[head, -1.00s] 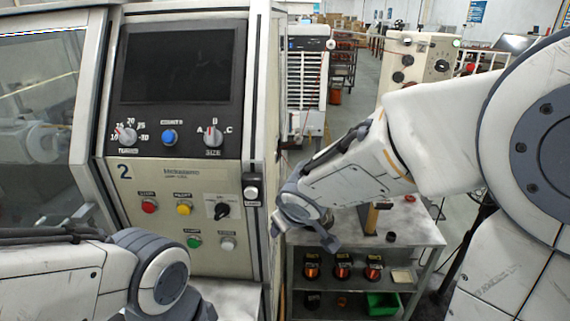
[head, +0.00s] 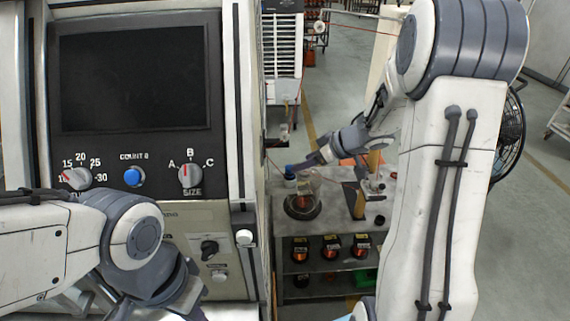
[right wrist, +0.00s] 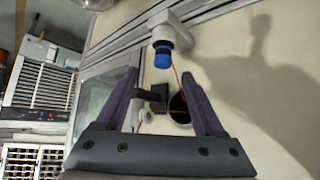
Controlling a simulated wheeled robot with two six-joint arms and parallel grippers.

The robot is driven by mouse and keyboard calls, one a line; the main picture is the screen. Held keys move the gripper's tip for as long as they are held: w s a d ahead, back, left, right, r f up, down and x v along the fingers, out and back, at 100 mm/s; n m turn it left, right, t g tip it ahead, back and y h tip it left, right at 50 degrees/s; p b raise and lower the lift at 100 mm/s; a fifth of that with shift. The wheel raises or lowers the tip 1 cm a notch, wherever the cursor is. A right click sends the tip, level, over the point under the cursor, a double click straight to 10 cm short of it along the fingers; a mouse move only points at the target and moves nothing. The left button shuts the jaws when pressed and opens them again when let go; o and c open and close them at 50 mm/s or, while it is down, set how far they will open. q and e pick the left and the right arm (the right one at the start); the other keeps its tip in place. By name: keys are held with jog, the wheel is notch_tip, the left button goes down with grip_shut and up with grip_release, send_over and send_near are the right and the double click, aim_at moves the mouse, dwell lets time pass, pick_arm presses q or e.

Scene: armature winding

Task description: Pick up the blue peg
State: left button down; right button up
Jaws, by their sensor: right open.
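My right gripper (head: 316,160) points left beside the machine, over the workbench, in the head view. Its two dark fingers stand apart and empty in the right wrist view (right wrist: 162,78). The blue peg (right wrist: 163,55) shows there just beyond the fingertips, roughly in line with the gap between them. It has a dark band and sits at the end of a white holder.
The cream winding machine (head: 195,222) with its dark screen and knobs fills the left. The metal workbench (head: 335,262) holds a dark round piece and a post, with spools on its shelf. A thin orange wire (right wrist: 178,80) passes by the peg and between the fingers.

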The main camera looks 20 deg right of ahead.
aim_at(290, 174)
jog(key=x, duration=0.5)
jog(key=shift+w+a+f, duration=0.1)
jog(key=shift+w+a, duration=0.05)
jog(key=shift+a, duration=0.25)
jog(key=shift+x, duration=2.35)
grip_shut()
